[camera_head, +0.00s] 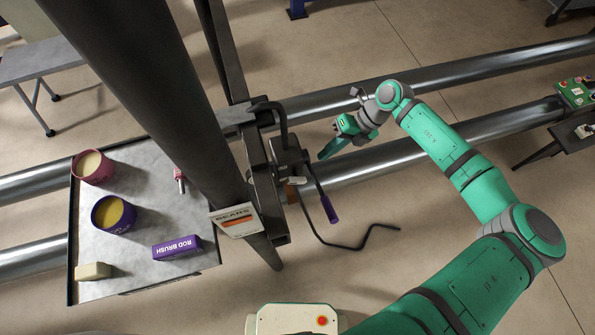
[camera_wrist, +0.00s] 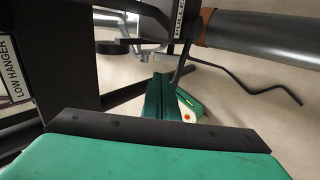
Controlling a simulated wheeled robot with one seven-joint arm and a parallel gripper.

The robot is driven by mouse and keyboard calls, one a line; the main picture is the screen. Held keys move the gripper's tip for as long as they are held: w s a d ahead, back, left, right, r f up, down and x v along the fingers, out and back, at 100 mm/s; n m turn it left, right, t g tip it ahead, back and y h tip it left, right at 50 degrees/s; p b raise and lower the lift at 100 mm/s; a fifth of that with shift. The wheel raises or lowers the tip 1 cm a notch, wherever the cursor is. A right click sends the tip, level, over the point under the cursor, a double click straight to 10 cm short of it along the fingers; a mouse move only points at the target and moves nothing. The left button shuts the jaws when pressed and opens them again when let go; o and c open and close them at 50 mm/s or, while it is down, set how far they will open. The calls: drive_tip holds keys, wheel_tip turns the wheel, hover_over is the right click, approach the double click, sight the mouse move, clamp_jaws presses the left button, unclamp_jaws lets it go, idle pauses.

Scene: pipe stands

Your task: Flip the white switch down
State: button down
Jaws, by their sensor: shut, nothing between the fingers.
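A small pale lever, which looks like the white switch (camera_head: 296,180), sticks out from the dark metal pipe stand (camera_head: 262,165) at the middle of the head view. It is too small to tell its tilt. My gripper (camera_head: 323,154) is above and to the right of the switch, apart from it, with its green fingers pointing down and left. The fingers are shut together and hold nothing. In the wrist view, the fingers (camera_wrist: 161,92) point towards the stand's metal fittings (camera_wrist: 130,47). I cannot clearly make out the switch there.
A purple-handled lever (camera_head: 328,207) hangs just below the switch. A thick dark post stands left of it, beside a tray (camera_head: 150,290) with two cups, a purple box and a pale block. Long steel pipes (camera_head: 450,75) run behind. A bent dark rod (camera_head: 350,246) shows below.

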sight(293, 177)
drive_tip(key=shift+w+a+r, duration=0.15)
drive_tip(key=shift+w+a, duration=0.1)
drive_tip(key=shift+w, duration=0.25)
drive_tip(key=shift+a, duration=0.1)
drive_tip(key=x, duration=1.4)
drive_tip(key=shift+d, duration=0.25)
drive_tip(key=shift+h, duration=0.3)
